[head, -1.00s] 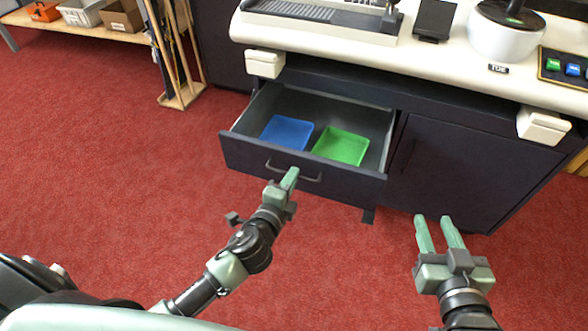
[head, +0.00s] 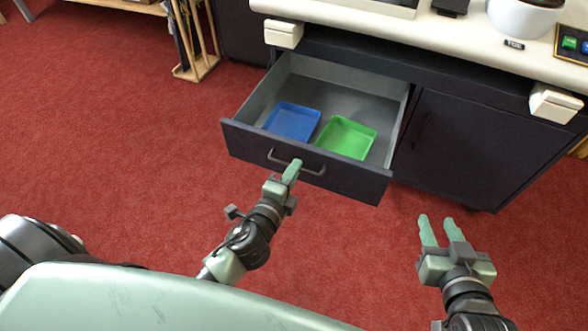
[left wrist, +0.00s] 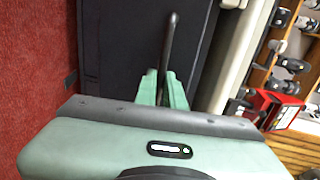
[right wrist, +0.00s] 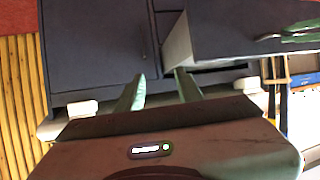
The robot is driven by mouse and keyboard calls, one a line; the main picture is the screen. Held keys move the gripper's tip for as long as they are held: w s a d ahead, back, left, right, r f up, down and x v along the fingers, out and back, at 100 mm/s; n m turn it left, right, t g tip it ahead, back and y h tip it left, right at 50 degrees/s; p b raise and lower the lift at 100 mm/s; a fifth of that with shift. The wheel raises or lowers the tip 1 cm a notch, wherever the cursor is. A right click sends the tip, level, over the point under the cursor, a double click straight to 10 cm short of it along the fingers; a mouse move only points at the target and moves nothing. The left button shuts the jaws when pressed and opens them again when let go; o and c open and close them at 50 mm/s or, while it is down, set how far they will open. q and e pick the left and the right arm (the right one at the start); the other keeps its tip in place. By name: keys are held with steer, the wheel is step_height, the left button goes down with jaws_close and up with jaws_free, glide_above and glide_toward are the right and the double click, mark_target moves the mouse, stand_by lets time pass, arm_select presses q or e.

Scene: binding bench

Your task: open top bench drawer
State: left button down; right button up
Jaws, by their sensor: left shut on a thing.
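The top bench drawer (head: 300,160) is pulled well out of the dark bench in the head view. A blue tray (head: 292,121) and a green tray (head: 346,138) lie inside it. Its grey bar handle (head: 313,172) is on the front panel. My left gripper (head: 293,168) is shut on the handle. The left wrist view shows the handle (left wrist: 169,45) between the fingers (left wrist: 162,88). My right gripper (head: 441,230) is open and empty, to the right of the drawer and in front of the cupboard door; its spread fingers also show in the right wrist view (right wrist: 160,90).
A dark cupboard door (head: 455,150) is shut to the right of the drawer. The pale benchtop (head: 400,42) overhangs above, with a white bowl-shaped device (head: 525,15) on it. A wooden rack (head: 196,65) stands at the left. Red carpet is clear in front.

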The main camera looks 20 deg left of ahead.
arm_select(q)
steer(key=c, duration=1.5)
jaws_free()
steer(key=v, duration=0.8)
steer(key=shift+f, duration=0.1)
arm_select(e)
steer(key=shift+s+d+f+g, duration=0.1)
steer(key=shift+s+f+g, duration=0.15)
steer(key=shift+f+g, duration=0.05)
arm_select(q)
steer(key=shift+w, duration=0.1)
arm_select(e)
steer(key=shift+w+r, duration=0.1)
